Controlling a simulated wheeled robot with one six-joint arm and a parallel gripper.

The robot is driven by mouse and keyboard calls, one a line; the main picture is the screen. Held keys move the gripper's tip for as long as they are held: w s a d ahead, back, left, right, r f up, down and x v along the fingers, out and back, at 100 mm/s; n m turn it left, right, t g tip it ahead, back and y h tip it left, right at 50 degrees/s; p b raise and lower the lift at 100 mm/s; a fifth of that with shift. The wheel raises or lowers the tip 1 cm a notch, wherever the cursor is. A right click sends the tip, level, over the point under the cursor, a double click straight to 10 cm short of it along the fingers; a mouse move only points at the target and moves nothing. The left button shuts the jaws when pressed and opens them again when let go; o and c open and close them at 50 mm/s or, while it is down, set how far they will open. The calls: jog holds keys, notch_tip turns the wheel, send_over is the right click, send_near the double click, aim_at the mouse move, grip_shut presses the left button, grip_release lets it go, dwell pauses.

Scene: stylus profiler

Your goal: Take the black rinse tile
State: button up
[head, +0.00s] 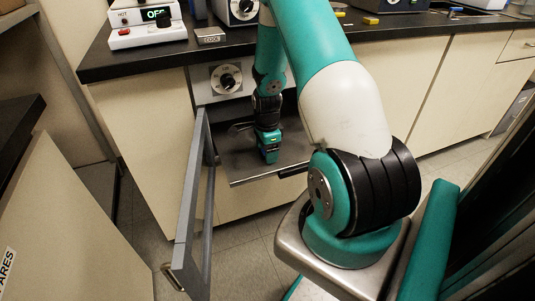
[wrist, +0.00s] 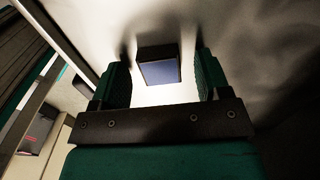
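A small block with a dark top and a blue-grey face (wrist: 159,66), which looks like the rinse tile, sits on a bright, smooth surface in the wrist view. My gripper (wrist: 164,58) is open, with one green finger on each side of the block and a visible gap on both sides. In the head view my gripper (head: 268,152) points down inside the open bay under the counter, low over a metal shelf (head: 240,165). The tile cannot be made out clearly in the head view.
A grey door (head: 188,225) stands open left of the bay. The shelf has a bright front bar (head: 268,174). A control panel with a dial (head: 226,78) is above the bay. A hotplate (head: 147,30) and a small metal box (head: 210,35) stand on the black counter (head: 110,62).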

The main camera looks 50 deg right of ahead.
jog(key=c, duration=0.9)
notch_tip(320, 180, up, 20)
jog(key=p, duration=0.4)
